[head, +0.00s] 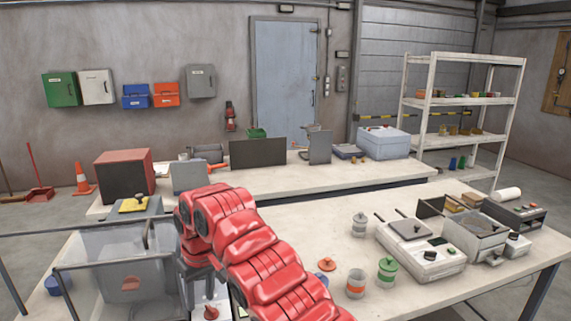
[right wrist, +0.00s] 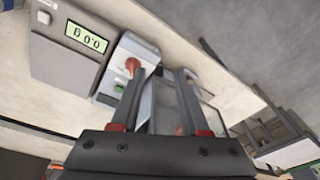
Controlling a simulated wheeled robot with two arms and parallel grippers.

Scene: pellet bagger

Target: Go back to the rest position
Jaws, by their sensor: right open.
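My red right arm reaches from the bottom middle of the head view up and left, then bends down. Its dark gripper (head: 197,280) hangs beside the right end of the clear-walled bin (head: 115,275) and is partly hidden by the arm. In the right wrist view the two fingers (right wrist: 160,74) are apart with nothing held between them. Beyond them are a grey unit with a red knob (right wrist: 132,65) and a scale with a lit display (right wrist: 84,38). My left gripper is not in view.
On the near table (head: 310,225) stand a green-lidded jar (head: 387,272), an orange-banded open jar (head: 356,284), a grey-lidded jar (head: 359,225) and a flat white machine (head: 420,250). An orange lid (head: 327,265) lies close to my arm. Bare tabletop lies behind the arm.

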